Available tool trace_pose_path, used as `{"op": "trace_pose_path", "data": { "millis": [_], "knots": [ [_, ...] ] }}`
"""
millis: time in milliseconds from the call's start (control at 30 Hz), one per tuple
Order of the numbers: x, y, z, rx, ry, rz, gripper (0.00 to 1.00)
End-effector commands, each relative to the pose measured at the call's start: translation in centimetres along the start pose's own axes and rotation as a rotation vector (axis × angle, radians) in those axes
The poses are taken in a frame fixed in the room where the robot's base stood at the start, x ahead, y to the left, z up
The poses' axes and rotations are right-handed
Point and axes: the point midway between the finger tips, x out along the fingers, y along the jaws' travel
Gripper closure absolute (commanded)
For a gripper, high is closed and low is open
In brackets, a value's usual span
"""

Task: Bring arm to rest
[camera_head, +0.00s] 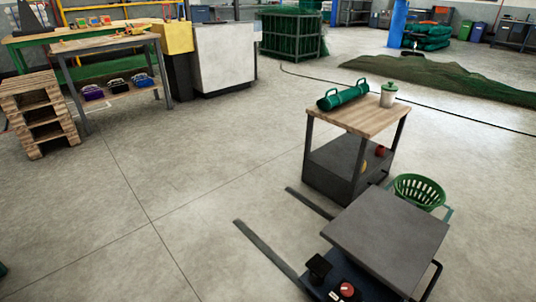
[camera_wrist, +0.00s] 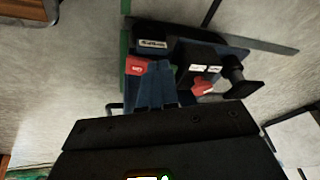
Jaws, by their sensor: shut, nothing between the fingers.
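My gripper (camera_wrist: 157,72) shows in the wrist view with its dark fingers together and nothing held. Below the fingers in that view is its wide black body. Behind the fingers is a dark blue unit with red and black parts. My arm and gripper do not show in the head view.
In the head view, a wood-topped cart (camera_head: 364,116) carries a green roll (camera_head: 343,95) and a lidded pot (camera_head: 389,94). A green basket (camera_head: 419,191) stands beside a grey flat top (camera_head: 386,238). Wooden pallets (camera_head: 40,112) and a workbench (camera_head: 103,45) are left. The floor's middle is clear.

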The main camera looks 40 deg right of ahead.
Motion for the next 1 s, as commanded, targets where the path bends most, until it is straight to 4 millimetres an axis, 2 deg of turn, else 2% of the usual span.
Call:
{"op": "trace_pose_path", "data": {
  "millis": [33,200,267,467,700,800,1000],
  "knots": [
    [-1.4,-0.4,1.6,-0.06,0.034,-0.027,1.0],
    [-6.8,-2.0,4.8,-0.242,0.179,-0.136,1.0],
    [-9.1,-2.4,5.7,-0.304,0.229,-0.177,1.0],
    [-17.9,-3.7,8.2,-0.492,0.394,-0.327,1.0],
    [-30.3,-4.8,9.2,-0.672,0.588,-0.517,1.0],
    [-34.7,-5.1,9.1,-0.72,0.654,-0.583,1.0],
    [-41.9,-5.7,8.6,-0.785,0.757,-0.688,1.0]
  ]
}}
